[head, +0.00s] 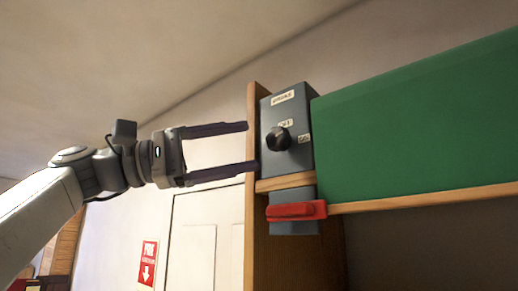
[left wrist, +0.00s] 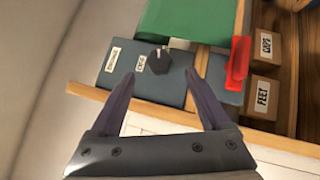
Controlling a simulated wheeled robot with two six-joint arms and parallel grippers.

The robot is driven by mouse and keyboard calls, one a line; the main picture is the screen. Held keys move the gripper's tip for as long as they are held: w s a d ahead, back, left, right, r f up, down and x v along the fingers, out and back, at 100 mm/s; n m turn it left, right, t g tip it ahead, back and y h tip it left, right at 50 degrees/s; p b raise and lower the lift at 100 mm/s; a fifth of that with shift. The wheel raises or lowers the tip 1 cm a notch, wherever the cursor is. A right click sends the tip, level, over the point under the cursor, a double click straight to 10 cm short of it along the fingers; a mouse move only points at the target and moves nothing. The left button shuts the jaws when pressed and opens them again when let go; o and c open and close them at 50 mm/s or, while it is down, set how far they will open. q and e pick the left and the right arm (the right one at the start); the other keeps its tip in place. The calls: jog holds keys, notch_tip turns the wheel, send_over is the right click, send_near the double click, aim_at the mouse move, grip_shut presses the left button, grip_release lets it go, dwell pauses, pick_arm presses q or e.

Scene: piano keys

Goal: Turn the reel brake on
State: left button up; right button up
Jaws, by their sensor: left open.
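The brake box (head: 300,152) is a dark grey box on a wooden upright, with a black knob (head: 278,139) on its face. A small label above the knob reads BRAKE, though it is blurred. Two smaller labels near the knob look like OFF and ON. In the left wrist view the knob (left wrist: 159,61) sits ahead of my fingertips, between their lines. My left gripper (head: 250,146) is open and empty, its two dark fingers pointing at the box with the knob beyond the tips. I see no contact with the knob. My right gripper is not in view.
A red lever (head: 297,211) juts out below the box. A green panel (head: 420,115) extends to the right. A wooden upright (head: 252,200) stands at the box's left edge. Labelled cardboard boxes (left wrist: 263,95) show in the left wrist view. A red sign (head: 148,262) hangs behind.

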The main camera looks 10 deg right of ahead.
pick_arm(q)
jog(key=v, duration=0.6)
jog(key=shift+b, duration=0.4)
jog(key=shift+w, duration=0.1)
